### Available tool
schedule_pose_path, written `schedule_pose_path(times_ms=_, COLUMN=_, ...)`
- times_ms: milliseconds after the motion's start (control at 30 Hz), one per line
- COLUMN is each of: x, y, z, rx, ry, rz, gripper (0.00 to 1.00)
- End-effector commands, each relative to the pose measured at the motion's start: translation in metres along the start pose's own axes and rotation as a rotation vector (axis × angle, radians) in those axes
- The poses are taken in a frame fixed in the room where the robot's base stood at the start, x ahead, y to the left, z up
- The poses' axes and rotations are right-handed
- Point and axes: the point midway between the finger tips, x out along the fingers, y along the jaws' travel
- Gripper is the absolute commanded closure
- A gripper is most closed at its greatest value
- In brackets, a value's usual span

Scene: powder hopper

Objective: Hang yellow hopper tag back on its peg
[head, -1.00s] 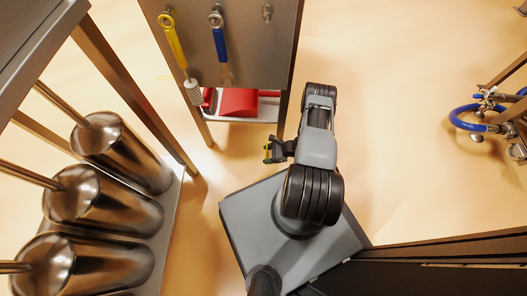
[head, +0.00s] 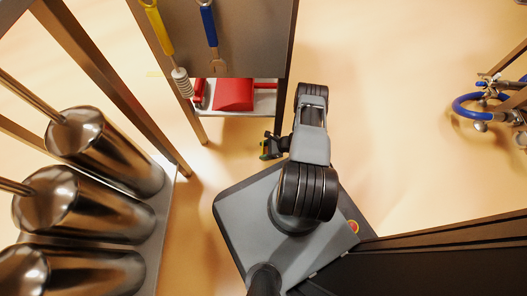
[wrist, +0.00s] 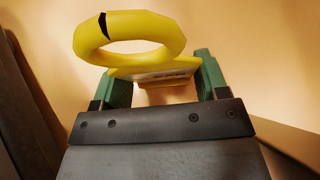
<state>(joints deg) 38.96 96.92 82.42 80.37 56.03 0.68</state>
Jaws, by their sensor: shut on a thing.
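The yellow tag (wrist: 150,72) has a thick ring (wrist: 130,38) with a black mark, which stands up above the jaws in the wrist view. My gripper (head: 271,148) is shut on the tag's flat part, between its green fingers. My gripper is in the air below and in front of the grey panel (head: 255,40). No free peg shows in the head view now; the panel's upper part is cut off by the top edge.
A yellow-handled brush (head: 160,30) and a blue-handled tool (head: 210,25) hang on the panel. A red scoop (head: 233,95) lies on the shelf below. Metal cylinders (head: 105,150) stand at left. A blue hose (head: 470,105) is at far right. The floor right of the panel is clear.

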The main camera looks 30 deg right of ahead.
Motion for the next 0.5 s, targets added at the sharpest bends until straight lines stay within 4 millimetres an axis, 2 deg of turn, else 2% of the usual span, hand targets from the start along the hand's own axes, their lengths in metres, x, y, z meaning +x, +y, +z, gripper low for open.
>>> schedule_pose_path(times_ms=200, x=0.0023, y=0.0004, z=-0.0020, rx=-0.001, ry=0.000, rz=0.002, gripper=0.56)
schedule_pose_path(times_ms=233, x=0.0023, y=0.0001, z=-0.0018, rx=-0.002, ry=0.000, rz=0.002, gripper=0.31)
schedule_pose_path(times_ms=500, x=0.0025, y=0.0004, z=-0.0014, rx=-0.002, ry=0.000, rz=0.003, gripper=0.07)
